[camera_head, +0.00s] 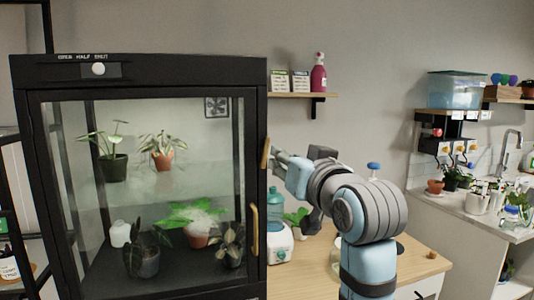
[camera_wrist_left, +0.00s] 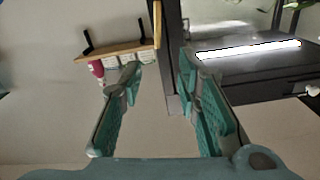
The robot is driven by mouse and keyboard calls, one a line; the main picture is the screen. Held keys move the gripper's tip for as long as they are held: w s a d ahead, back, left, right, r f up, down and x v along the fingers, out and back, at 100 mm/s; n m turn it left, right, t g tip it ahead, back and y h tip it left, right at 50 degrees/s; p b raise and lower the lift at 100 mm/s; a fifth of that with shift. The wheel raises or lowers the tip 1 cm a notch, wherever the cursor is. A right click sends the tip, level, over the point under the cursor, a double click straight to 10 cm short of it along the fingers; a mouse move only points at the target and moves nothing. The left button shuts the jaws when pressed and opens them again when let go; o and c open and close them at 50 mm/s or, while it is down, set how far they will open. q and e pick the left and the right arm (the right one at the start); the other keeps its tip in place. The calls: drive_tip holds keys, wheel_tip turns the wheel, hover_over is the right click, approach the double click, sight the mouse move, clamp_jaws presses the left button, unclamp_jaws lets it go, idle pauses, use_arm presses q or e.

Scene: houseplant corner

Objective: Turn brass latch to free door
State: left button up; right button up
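The brass latch (camera_head: 265,153) is a slim upright bar at the right edge of the black cabinet's glass door (camera_head: 150,190). In the left wrist view, which is upside down, the latch (camera_wrist_left: 157,22) shows beyond the fingertips, between their lines. My left gripper (camera_head: 280,157) is just right of the latch in the head view, its fingers pointing at it. In the wrist view its teal fingers (camera_wrist_left: 158,70) are apart with nothing between them. I cannot tell if a finger touches the latch. The door looks closed. My right gripper is not in view.
A brass handle (camera_head: 255,230) stands below the latch. A wall shelf (camera_head: 300,95) with boxes and a pink bottle is behind. A wooden counter (camera_head: 315,270) with a water dispenser (camera_head: 276,240) lies under my arm. Potted plants stand inside the cabinet.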

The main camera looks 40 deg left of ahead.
sight(267, 145)
use_arm(q)
drive_tip(key=p+x, duration=0.4)
drive_tip(key=x, duration=0.3)
drive_tip(key=p+x, duration=0.5)
drive_tip(key=x, duration=0.2)
drive_tip(key=shift+w+f, duration=0.2)
drive_tip(key=shift+w, duration=0.05)
drive_tip(key=shift+w+a+r, duration=0.1)
drive_tip(key=shift+a, duration=0.05)
drive_tip(key=shift+r, duration=0.1)
